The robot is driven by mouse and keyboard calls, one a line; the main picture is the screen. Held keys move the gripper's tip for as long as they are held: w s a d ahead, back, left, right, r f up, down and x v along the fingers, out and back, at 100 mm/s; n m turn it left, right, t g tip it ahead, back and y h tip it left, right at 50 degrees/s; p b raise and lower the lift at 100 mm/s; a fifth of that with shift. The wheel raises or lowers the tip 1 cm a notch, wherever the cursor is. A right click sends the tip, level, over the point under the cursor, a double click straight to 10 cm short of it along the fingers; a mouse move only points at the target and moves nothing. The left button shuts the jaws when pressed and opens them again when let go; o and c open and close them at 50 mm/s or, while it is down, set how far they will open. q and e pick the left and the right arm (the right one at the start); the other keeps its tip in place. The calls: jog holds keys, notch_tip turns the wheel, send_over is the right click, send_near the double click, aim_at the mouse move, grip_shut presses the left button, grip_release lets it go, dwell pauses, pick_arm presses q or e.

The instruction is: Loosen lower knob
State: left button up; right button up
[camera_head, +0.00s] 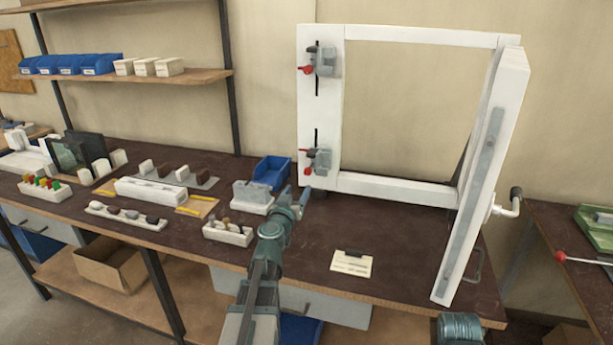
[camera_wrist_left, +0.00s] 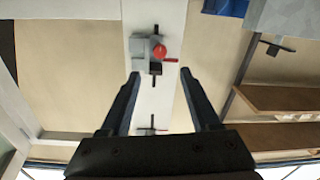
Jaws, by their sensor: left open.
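The lower clamp (camera_head: 318,160) is grey with a red knob (camera_head: 308,171) and sits low on the white left upright of the frame. The wrist view appears upside down. There the lower clamp (camera_wrist_left: 145,48) and its red knob (camera_wrist_left: 160,52) show near the top, ahead of my fingertips. My left gripper (camera_head: 303,195) is just below the lower clamp in the head view. Its two fingers (camera_wrist_left: 159,73) are spread apart with nothing between them, and no contact with the knob shows. The upper clamp (camera_head: 323,64) has its own red knob (camera_head: 306,70). My right gripper does not show.
A white card (camera_head: 352,263) lies on the dark bench. The tilted white side (camera_head: 483,180) of the frame, with a crank (camera_head: 512,203), is at the right.

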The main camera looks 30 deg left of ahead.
aim_at(307, 173)
pick_arm(q)
jog(key=x, duration=1)
jog(key=shift+w+a, duration=0.15)
jog(key=shift+w, duration=0.1)
grip_shut()
